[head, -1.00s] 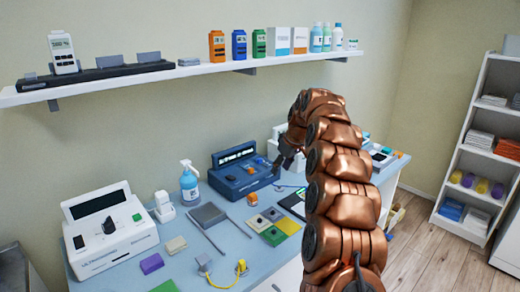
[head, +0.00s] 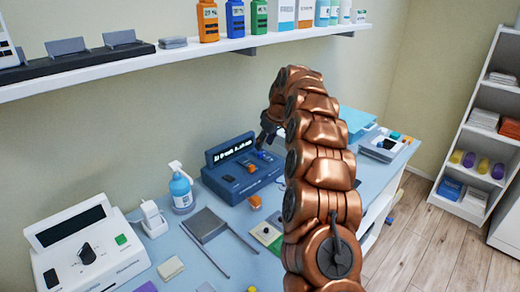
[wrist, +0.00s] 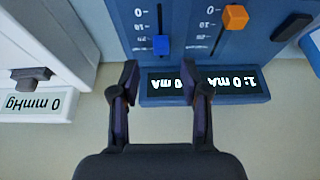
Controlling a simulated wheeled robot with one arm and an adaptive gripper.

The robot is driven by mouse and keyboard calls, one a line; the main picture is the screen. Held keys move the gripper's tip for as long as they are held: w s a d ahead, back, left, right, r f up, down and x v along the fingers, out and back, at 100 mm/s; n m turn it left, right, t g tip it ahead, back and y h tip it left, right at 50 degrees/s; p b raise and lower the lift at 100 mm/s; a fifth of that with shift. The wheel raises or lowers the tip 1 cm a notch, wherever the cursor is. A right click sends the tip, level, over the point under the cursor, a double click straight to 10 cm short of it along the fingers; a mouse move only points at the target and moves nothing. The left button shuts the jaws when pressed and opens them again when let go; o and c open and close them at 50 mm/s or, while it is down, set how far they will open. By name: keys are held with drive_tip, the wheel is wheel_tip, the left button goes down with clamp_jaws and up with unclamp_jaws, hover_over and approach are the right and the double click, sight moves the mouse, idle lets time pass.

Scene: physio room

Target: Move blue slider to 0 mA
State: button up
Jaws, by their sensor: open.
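The dark blue stimulator unit (head: 240,175) stands on the table against the wall, with a lit display. In the wrist view its blue slider (wrist: 161,44) sits on a vertical track, towards the end nearest the display and beside the lower printed marks. In the head view my gripper (head: 267,138) is at the unit, partly hidden.
An orange slider (wrist: 235,17) sits on the neighbouring track. A white device (wrist: 50,50) showing "0 mmHg" is at left in the wrist view. A spray bottle (head: 181,188) and a white ultrasound device (head: 85,250) stand left of the unit. A shelf (head: 200,55) runs above.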

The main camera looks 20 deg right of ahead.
sight(260, 153)
drive_tip(key=p+x, duration=0.1)
drive_tip(key=x, duration=0.4)
drive_tip(key=shift+c, duration=0.3)
clamp_jaws()
